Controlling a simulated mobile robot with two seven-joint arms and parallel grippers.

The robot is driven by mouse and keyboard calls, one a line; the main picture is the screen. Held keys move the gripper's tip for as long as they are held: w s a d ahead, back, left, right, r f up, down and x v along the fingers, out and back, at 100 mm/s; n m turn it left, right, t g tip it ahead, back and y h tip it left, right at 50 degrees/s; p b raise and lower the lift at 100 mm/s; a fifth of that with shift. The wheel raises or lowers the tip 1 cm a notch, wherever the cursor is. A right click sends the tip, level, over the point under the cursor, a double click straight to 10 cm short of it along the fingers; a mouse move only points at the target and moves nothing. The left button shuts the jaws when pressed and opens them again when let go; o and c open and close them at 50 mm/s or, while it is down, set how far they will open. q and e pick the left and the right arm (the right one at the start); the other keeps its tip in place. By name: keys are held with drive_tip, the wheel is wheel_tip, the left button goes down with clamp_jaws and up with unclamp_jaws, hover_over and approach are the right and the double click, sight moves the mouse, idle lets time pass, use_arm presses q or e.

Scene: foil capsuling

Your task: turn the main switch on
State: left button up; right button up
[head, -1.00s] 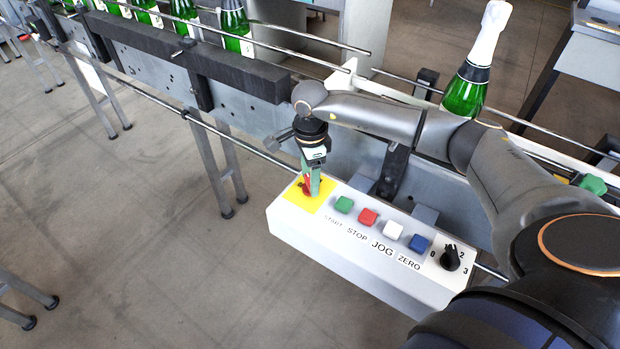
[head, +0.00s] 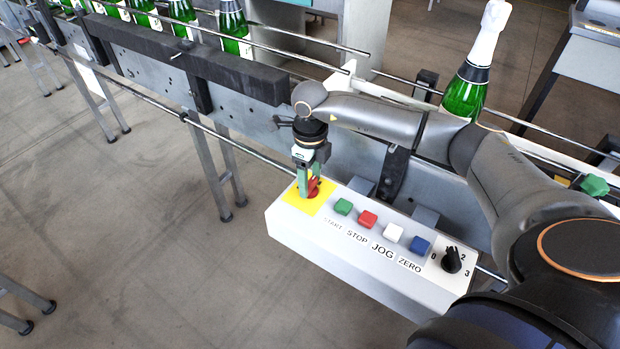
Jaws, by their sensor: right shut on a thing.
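The main switch (head: 314,187) is a red knob on a yellow plate (head: 296,201) at the left end of the white control box (head: 340,258). My right gripper (head: 308,188) points down over it, with its greenish fingers shut on the red knob. The fingers hide part of the knob, so its exact angle is hard to tell. My left gripper is not in view.
The box also carries green (head: 343,206), red (head: 368,219), white (head: 393,232) and blue (head: 419,246) buttons and a black selector (head: 452,260). A foil-topped bottle (head: 470,85) stands behind my right arm. Several green bottles stand on the conveyor at upper left.

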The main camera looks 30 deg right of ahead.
sight(311, 182)
drive_tip(key=shift+m, duration=0.6)
drive_tip(key=o, duration=1.4)
drive_tip(key=shift+r, duration=0.1)
wheel_tip(311, 182, up, 12)
drive_tip(key=shift+r+b, duration=0.2)
drive_tip(key=shift+b, duration=0.35)
